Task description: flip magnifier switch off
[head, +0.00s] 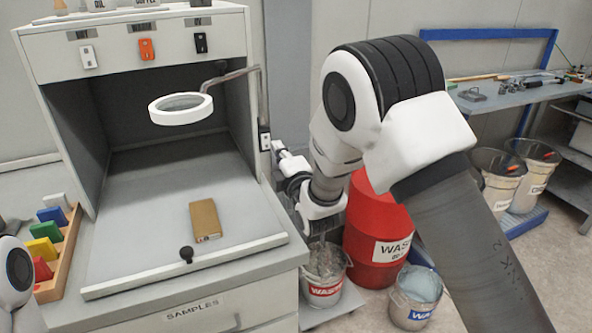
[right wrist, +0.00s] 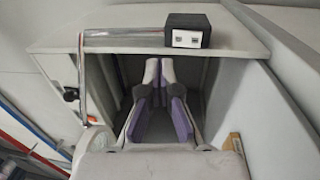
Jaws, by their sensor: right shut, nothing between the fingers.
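The magnifier (head: 181,107), a white ring, hangs in the sample booth on a bent metal arm (head: 235,75). That arm runs down to a small dark box (head: 265,141) at the booth's right front edge. In the right wrist view a black box (right wrist: 188,31) with a pale plate sits at the end of a metal tube. I cannot tell the switch's position. My right gripper (head: 279,150) is shut and empty close beside the small box; contact is unclear. Its fingers (right wrist: 152,70) with purple pads show below the black box. My left gripper is out of view.
A brown box (head: 205,220) lies on the booth floor by a black knob (head: 186,254). Coloured blocks stand in a wooden rack (head: 65,250) at left. A red waste drum (head: 375,240) and buckets stand right of the booth, below my right arm.

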